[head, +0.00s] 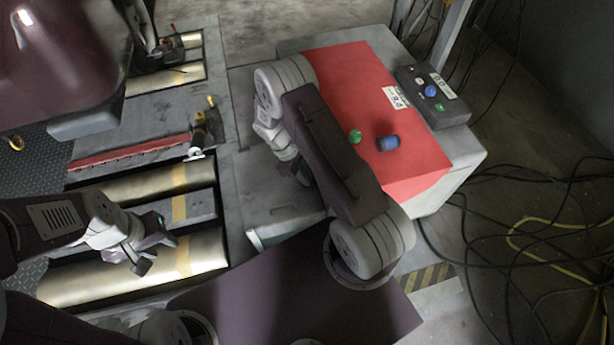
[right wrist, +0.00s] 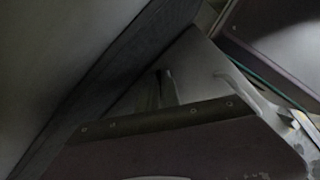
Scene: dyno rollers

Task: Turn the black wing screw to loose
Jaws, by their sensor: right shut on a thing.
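My right gripper (right wrist: 163,88) shows in the dark right wrist view, its fingers close together on a small dark thing. This sits where the black wing screw would be, but its shape is too dim to make out. In the head view my right arm bends down at the left side of the grey box (head: 456,193) and hides the right fingertips and the screw. My left gripper (head: 150,252) is open and empty, above the metal rollers at the lower left, apart from the box.
The box has a red top (head: 345,70) with a green knob (head: 355,136) and a blue knob (head: 387,143). A dark control box (head: 432,97) stands at its back right. Rollers (head: 205,254) lie at left. Black and yellow cables (head: 545,245) cover the floor at right.

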